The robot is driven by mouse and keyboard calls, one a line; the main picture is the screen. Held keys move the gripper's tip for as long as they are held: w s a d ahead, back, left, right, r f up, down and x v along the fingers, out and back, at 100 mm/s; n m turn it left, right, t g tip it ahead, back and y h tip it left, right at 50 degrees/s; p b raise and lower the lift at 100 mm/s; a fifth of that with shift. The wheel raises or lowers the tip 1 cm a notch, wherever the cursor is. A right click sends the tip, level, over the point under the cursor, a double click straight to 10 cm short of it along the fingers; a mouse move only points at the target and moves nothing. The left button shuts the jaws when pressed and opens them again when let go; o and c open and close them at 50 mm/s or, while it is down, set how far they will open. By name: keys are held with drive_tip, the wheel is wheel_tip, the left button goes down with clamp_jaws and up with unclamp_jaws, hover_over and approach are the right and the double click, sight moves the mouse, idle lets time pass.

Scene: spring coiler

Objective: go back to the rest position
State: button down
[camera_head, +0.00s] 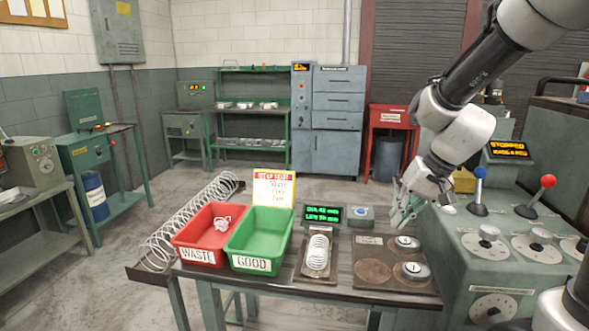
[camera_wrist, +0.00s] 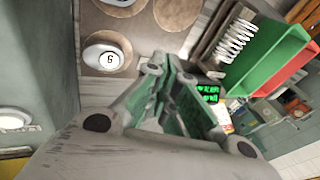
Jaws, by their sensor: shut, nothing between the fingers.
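My gripper (camera_head: 401,218) hangs at the right end of the workbench, above and behind the dark plate with the round pads. Its fingers point down and are shut with nothing between them. The closed fingers also fill the middle of the wrist view (camera_wrist: 170,72). My arm reaches in from the upper right in the head view. No clear gap shows between my gripper and the console beside it, so I cannot tell how near they are.
A red WASTE bin (camera_head: 180,242) holding a small tangled piece, a green GOOD bin (camera_head: 238,242), a coiled spring (camera_head: 318,252) on a tray and a lit display (camera_head: 323,215) stand on the bench. Metal discs (camera_head: 416,270) sit on the plate. A console with levers (camera_head: 549,182) stands right.

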drive_tip(key=s+d+r+h, duration=0.1)
drive_tip(key=s+d+r, duration=0.2)
drive_tip(key=s, duration=0.3)
drive_tip(key=s+d+r+n+t+h, duration=0.1)
drive_tip(key=s+d+r, duration=0.2)
drive_tip(key=s, duration=0.3)
drive_tip(key=s+d+r+h, duration=0.2)
drive_tip(key=s+d+r, duration=0.1)
drive_tip(key=s+d, duration=0.2)
drive_tip(key=shift+s+n+t, duration=0.4)
drive_tip(key=shift+s, duration=0.15)
